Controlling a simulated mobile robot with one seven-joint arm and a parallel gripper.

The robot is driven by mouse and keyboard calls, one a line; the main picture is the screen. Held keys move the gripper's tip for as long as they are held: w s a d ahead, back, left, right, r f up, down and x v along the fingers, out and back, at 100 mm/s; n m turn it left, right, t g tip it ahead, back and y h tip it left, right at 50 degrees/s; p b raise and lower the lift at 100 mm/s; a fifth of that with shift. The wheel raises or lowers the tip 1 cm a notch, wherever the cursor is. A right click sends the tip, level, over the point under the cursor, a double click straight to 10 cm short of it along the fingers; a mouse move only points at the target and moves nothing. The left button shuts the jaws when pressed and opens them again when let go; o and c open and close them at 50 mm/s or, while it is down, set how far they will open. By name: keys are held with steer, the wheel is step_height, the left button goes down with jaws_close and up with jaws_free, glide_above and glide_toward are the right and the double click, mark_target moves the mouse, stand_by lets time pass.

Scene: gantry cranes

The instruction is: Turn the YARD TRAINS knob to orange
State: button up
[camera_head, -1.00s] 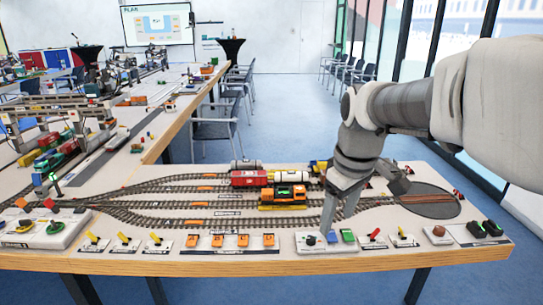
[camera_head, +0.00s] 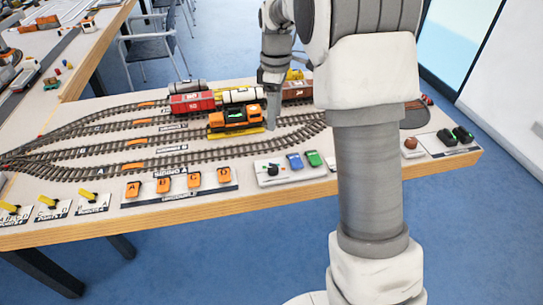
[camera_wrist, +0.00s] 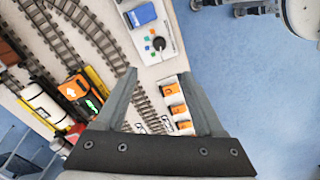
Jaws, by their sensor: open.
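A small black round knob (camera_head: 272,170) sits on a white panel (camera_head: 262,178) at the table's front edge. Its lettering is too small to read, so I cannot confirm it is the YARD TRAINS knob. The wrist view shows the same knob (camera_wrist: 158,43) with small coloured marks around it; its pointer direction is unclear. My gripper (camera_wrist: 158,76) is open and empty, its fingers spread below the knob in that picture. In the head view my gripper (camera_head: 271,112) hangs over the tracks, behind the panel and apart from the knob.
A blue button (camera_head: 294,161) and a green button (camera_head: 313,158) stand right of the knob. Orange switches (camera_head: 178,185) line the edge to its left. An orange locomotive (camera_head: 235,118) and a red wagon (camera_head: 192,102) stand on the tracks near my gripper.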

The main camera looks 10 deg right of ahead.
mark_target(273, 167)
steer(key=f+b, duration=0.1)
steer(key=f, duration=0.4)
steer(key=f+b, duration=0.1)
steer(key=f, duration=0.5)
steer(key=f+b, duration=0.1)
steer(key=f, duration=0.5)
steer(key=shift+s+a+f+b, duration=0.2)
steer(key=shift+s+f+b, duration=0.1)
steer(key=shift+s, duration=0.1)
jaws_close()
